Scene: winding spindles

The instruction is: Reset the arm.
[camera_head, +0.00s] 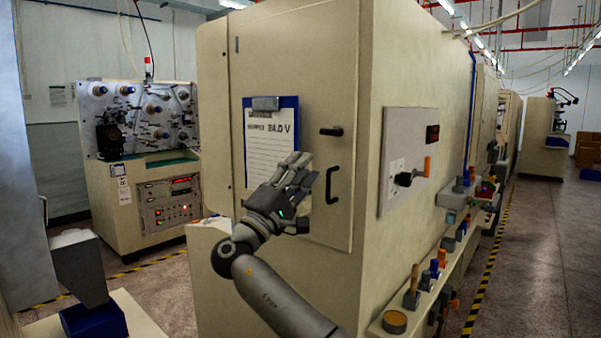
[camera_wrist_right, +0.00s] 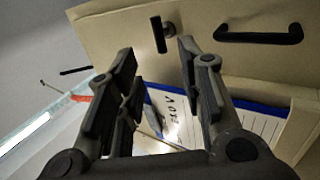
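My right arm comes up from the bottom middle of the head view. Its right gripper (camera_head: 300,172) is in front of the beige cabinet door, over the lower right part of a clipboard (camera_head: 259,146). The clipboard has a blue back and a white lined sheet. In the right wrist view the two fingers of the right gripper (camera_wrist_right: 157,52) stand apart with nothing between them. The clipboard sheet (camera_wrist_right: 258,126) shows behind them. Whether the fingers touch the door cannot be told. My left gripper is in neither view.
The tall beige cabinet (camera_head: 415,75) fills the middle. Its door has a black latch (camera_head: 331,132) and a black handle (camera_head: 332,185). A side shelf (camera_head: 425,298) holds tools and small parts. A winding machine (camera_head: 150,185) stands left; an open aisle (camera_head: 535,240) runs right.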

